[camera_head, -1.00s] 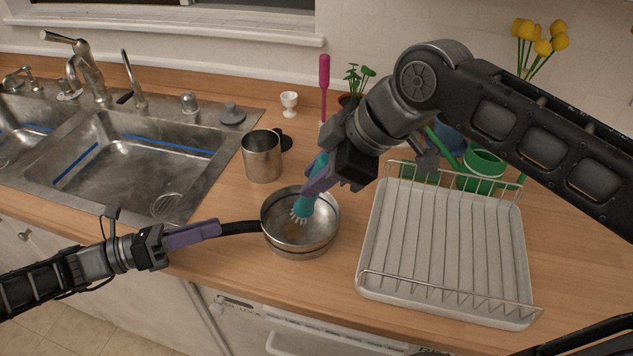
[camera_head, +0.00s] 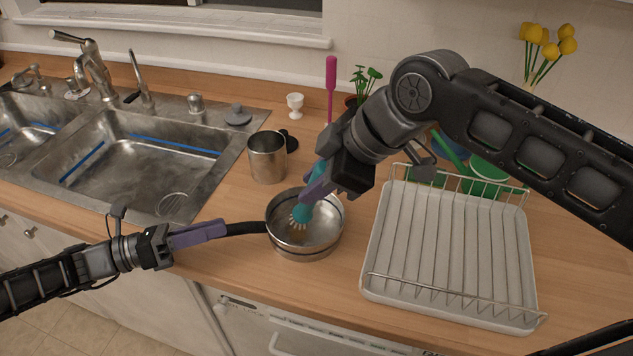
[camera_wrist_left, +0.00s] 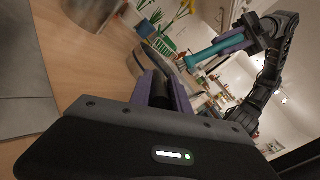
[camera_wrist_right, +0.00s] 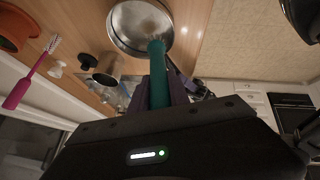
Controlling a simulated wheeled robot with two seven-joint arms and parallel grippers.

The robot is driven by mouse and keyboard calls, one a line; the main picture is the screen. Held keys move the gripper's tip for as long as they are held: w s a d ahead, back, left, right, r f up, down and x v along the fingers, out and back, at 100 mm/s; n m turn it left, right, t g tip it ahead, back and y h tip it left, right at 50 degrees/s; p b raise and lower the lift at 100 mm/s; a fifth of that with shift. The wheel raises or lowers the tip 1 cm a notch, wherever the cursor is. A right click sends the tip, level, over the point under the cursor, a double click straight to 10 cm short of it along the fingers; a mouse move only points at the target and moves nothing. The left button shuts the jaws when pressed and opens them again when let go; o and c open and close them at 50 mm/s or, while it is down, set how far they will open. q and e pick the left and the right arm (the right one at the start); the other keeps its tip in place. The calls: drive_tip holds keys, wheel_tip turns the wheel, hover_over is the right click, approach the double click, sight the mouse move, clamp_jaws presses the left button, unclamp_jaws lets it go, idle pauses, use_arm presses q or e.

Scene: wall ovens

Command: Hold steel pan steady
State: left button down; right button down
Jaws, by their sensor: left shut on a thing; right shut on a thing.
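The steel pan (camera_head: 318,243) sits on the wooden counter with its black handle (camera_head: 246,228) pointing left. It also shows in the right wrist view (camera_wrist_right: 126,33), with a brownish patch inside. My left gripper (camera_head: 222,230) is shut on the handle; in the left wrist view its purple fingers (camera_wrist_left: 163,92) close around the dark handle. My right gripper (camera_head: 320,185) is shut on a teal brush (camera_head: 303,208) above the pan. The brush's pale bristles are inside the pan, at its left part. The brush also shows in the right wrist view (camera_wrist_right: 157,75).
A steel mug (camera_head: 267,160) stands behind the pan. A white dish rack (camera_head: 450,250) stands to the right, with green items behind it. The steel sink (camera_head: 140,165) is at the left. A white egg cup (camera_head: 295,104) and a pink brush (camera_head: 331,85) stand near the wall.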

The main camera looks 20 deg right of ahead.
drive_tip(key=shift+r, duration=0.4)
drive_tip(key=shift+f, duration=0.1)
